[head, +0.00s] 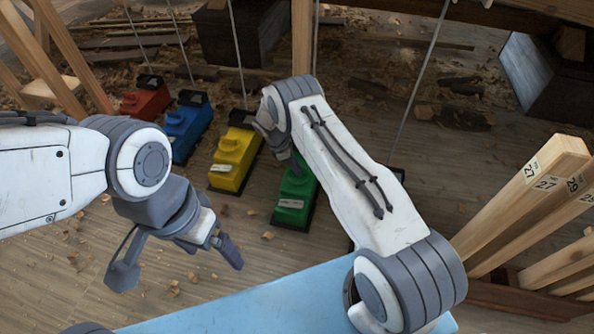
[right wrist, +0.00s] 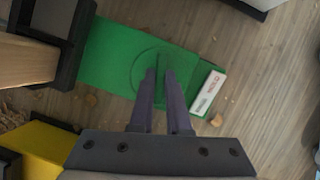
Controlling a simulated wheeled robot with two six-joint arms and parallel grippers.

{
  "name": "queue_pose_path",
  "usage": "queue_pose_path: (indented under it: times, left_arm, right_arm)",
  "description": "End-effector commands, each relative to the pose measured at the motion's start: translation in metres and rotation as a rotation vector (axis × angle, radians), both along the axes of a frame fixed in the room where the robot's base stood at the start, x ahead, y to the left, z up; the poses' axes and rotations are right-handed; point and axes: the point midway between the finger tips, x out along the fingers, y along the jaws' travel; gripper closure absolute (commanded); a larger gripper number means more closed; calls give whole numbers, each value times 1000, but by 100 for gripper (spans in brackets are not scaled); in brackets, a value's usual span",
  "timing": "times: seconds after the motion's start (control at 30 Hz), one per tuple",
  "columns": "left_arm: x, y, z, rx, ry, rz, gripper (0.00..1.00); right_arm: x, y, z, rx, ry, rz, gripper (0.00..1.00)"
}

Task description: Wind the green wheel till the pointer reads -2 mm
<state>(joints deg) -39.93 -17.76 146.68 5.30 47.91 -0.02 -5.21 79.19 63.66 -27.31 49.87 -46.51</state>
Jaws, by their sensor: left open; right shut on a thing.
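The green unit (head: 293,202) stands on the floor right of the yellow one, partly hidden by my right arm. In the right wrist view the green unit (right wrist: 110,60) has a round green wheel (right wrist: 138,66) on top, with a raised bar. My right gripper (right wrist: 160,72) is shut on the wheel's bar; in the head view the right gripper (head: 292,158) is partly hidden at the unit. A white plate with red and dark marks (right wrist: 207,92) lies at the unit's end; no pointer reading is legible. My left gripper (head: 178,260) is open and empty above the floor.
Yellow (head: 231,160), blue (head: 186,130) and red (head: 146,100) units stand in a row to the left, with thin rods rising behind. A light blue surface (head: 270,300) is in front. Numbered wooden boards (head: 520,200) stand at right. Wood chips litter the floor.

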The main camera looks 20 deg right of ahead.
Motion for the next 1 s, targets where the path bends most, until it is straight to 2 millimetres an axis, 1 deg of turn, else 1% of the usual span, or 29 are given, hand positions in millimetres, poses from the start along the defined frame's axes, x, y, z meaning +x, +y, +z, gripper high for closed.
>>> queue_pose_path:
  times: [0.03, 0.6, 0.8, 1.0]
  left_arm:
    - [0, 0, -7, 0, 0, 0, 9]
    - [0, 0, -44, 0, 0, 0, 9]
    - [0, 0, -52, 0, 0, 0, 9]
    - [0, 0, -57, 0, 0, 0, 9]
  right_arm:
    - [1, -1, -3, 1, -1, -49, 100]
    - [4, -2, -3, 0, -2, -569, 100]
    - [4, -3, -2, 0, -1, -700, 100]
    - [4, -3, -1, 0, -1, -783, 100]
